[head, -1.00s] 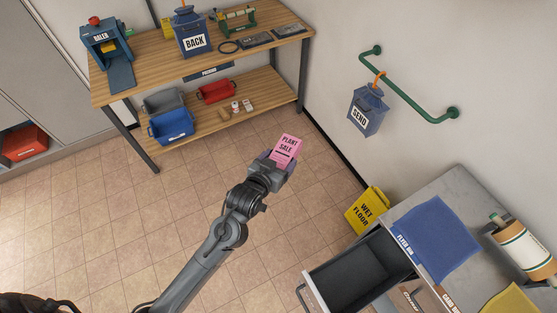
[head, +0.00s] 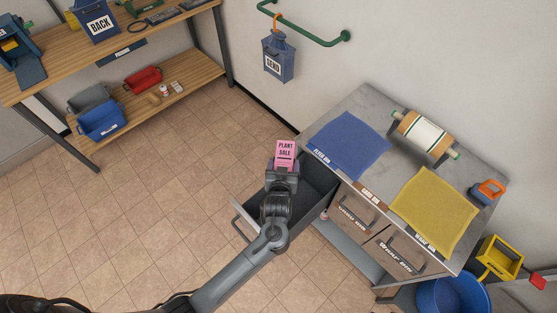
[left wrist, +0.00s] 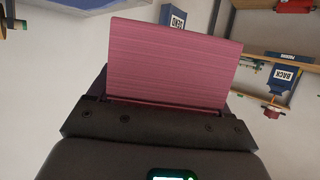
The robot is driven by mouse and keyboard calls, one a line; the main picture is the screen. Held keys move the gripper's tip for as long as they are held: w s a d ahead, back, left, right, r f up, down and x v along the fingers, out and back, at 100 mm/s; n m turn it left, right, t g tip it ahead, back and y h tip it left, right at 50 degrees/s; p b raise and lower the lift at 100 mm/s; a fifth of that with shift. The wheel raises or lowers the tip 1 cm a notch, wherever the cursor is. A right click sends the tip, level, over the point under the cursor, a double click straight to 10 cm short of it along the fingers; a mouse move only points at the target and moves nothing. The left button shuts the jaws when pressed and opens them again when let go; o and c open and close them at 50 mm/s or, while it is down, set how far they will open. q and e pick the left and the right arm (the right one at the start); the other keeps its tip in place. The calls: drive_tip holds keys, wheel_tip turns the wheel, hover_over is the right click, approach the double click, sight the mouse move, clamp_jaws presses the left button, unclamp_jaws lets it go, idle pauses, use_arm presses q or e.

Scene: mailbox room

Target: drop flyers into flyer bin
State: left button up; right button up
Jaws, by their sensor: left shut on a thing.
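A pink stack of flyers marked PLANT SALE (head: 286,150) is held in my left gripper (head: 284,166), which is shut on it. The stack also shows in the left wrist view (left wrist: 175,62), gripped along its lower edge. In the head view the gripper appears over the back part of the open flyer bin drawer (head: 247,213); its exact height is unclear. My arm hides part of the drawer's dark inside. The FLYER BIN label (head: 321,157) is on the counter edge above the drawer. My right gripper is not in view.
The counter holds a blue mat (head: 349,146), a yellow mat (head: 434,208) and a paper roll (head: 422,135). A blue SEND bag (head: 278,58) hangs from a green rail (head: 318,34). A wooden shelf (head: 168,98) stands left. Floor left of the drawer is clear.

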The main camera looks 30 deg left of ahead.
use_arm(q)
drive_tip(key=d+f+n+y+b, duration=0.1)
drive_tip(key=d+f+b, duration=0.2)
drive_tip(key=f+b, duration=0.7)
wheel_tip(320, 180, down, 3)
drive_tip(key=shift+d+r, duration=0.15)
drive_tip(key=shift+d, duration=0.15)
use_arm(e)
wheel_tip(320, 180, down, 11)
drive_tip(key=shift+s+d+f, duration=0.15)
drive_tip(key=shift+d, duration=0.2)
use_arm(q)
drive_tip(key=o, duration=1.2)
drive_tip(key=shift+o, duration=0.5)
drive_tip(key=shift+g, duration=0.3)
